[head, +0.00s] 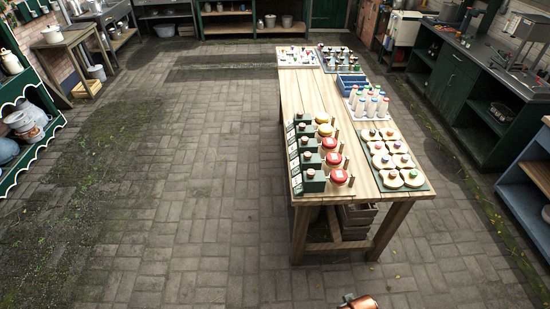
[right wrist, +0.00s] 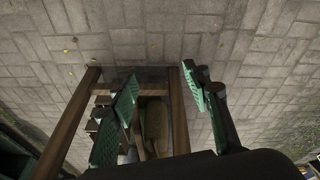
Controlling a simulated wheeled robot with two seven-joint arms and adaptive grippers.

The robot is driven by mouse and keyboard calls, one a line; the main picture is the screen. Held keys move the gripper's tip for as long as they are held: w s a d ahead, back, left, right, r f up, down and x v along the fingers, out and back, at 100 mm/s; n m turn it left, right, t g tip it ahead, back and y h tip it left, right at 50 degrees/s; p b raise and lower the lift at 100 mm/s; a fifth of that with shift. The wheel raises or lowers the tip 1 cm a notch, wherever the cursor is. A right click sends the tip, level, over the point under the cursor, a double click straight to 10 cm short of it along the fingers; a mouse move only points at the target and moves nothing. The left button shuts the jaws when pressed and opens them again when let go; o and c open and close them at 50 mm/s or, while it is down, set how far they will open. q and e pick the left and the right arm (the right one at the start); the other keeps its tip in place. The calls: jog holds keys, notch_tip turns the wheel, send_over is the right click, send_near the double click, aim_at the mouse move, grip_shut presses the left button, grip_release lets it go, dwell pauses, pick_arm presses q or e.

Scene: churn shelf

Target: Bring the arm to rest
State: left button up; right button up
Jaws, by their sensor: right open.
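My right gripper (right wrist: 158,78) shows in the right wrist view with its two green-padded fingers spread apart. Nothing is between the fingers. Behind them are the wooden legs of a table and a brown crate-like thing (right wrist: 152,125) low down, with paving beyond. I cannot tell how far the fingers are from the table. In the head view neither gripper shows. The wooden table (head: 304,100) stands right of the middle there, and no gripper is seen over it.
The table bears a row of dark green stands with red- and yellow-topped jars, a board of round pieces (head: 418,184), white bottles and a blue crate (head: 347,83). A copper thing (head: 360,302) is cut off at the bottom edge. The paving left of the table is clear.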

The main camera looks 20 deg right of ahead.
notch_tip(320, 180, down, 14)
jog(key=s+f, duration=0.1)
jog(key=s, duration=0.2)
jog(key=s+a+f+n+g+b, duration=0.1)
jog(key=s+f+g, duration=0.1)
jog(key=s+f, duration=1.8)
jog(key=shift+f+y, duration=0.2)
jog(key=shift+y, duration=0.1)
